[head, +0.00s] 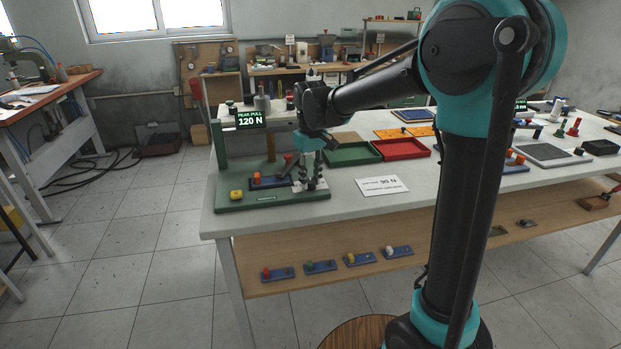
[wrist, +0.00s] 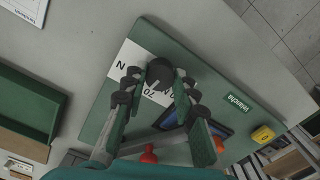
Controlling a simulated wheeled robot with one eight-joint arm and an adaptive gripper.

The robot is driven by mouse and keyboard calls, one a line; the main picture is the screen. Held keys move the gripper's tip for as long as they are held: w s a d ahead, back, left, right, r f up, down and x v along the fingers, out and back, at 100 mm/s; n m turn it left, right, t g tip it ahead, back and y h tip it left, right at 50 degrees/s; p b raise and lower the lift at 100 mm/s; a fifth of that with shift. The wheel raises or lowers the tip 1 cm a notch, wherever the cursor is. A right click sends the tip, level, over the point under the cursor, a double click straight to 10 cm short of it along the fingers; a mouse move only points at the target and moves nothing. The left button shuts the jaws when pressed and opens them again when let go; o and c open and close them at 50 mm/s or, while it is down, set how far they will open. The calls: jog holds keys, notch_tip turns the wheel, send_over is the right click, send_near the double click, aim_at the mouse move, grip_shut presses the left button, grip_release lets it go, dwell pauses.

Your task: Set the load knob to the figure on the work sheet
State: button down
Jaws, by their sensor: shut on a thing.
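The dark round load knob (wrist: 162,72) sits on a white scale plate (wrist: 124,68) with black markings, partly covered by my fingers; the setting cannot be read. My gripper (wrist: 158,84) is shut on the knob, a finger on each side. In the head view my gripper (head: 310,178) reaches down to the front right of the green test rig (head: 238,196) and hides the knob. The white work sheet (head: 382,185) lies on the table to the right, its large figure seeming to read 90 N. A corner of it shows in the wrist view (wrist: 28,8).
A display (head: 251,119) on the rig reads PEAK PULL 120 N. A yellow button (head: 236,195) and a blue block with an orange end (head: 268,181) are on the rig. Green (head: 352,155) and red (head: 402,149) trays stand behind the sheet.

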aim_at(310, 181)
jog(key=m, duration=0.5)
jog(key=shift+m, duration=2.6)
jog(key=c, duration=1.2)
grip_release()
jog(key=shift+r, duration=0.1)
notch_tip(310, 181, up, 12)
jog(key=shift+f, duration=0.1)
jog(key=shift+s, duration=0.1)
